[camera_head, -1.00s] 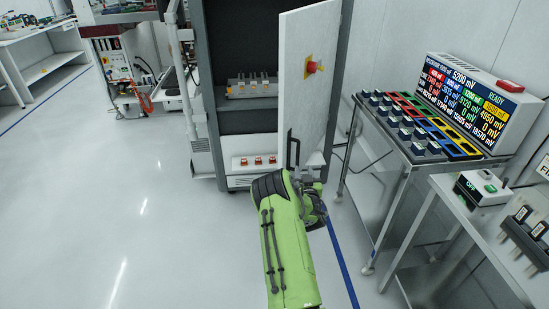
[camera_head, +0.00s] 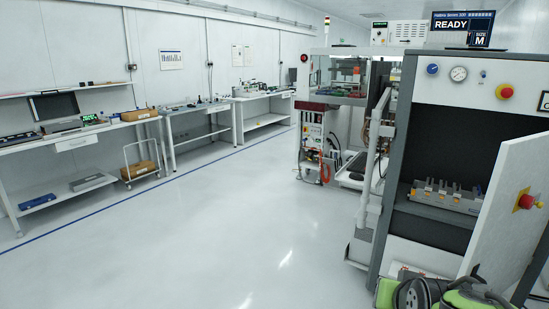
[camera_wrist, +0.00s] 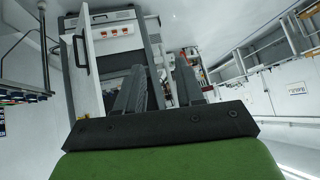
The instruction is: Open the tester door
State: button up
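The tester (camera_head: 410,140) is a tall grey cabinet at the right of the head view, with a READY M display on top. Its white door (camera_head: 500,225) stands swung out, showing the dark interior and a fixture (camera_head: 440,197) inside. The door carries a red button on a yellow plate (camera_head: 527,200). In the wrist view the dark door handle (camera_wrist: 82,52) is left of my gripper (camera_wrist: 160,85). The two grey fingers are apart with nothing between them, clear of the handle. My green arm shows at the bottom right of the head view; its fingertips are hidden there.
Workbenches (camera_head: 80,139) line the left wall, with a small cart (camera_head: 142,172) by them. Another machine (camera_head: 330,85) stands left of the tester. The white floor (camera_head: 190,245) in the middle is clear.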

jog(key=s+a+n+g+y, duration=0.1)
jog(key=s+a+n, duration=0.1)
jog(key=s+a, duration=0.3)
jog(key=s+a+n+g+y+p, duration=0.1)
jog(key=s+a, duration=0.4)
jog(key=s, duration=0.8)
jog(key=shift+n+g, duration=0.5)
jog(key=shift+n, duration=0.4)
jog(key=shift+w, duration=0.2)
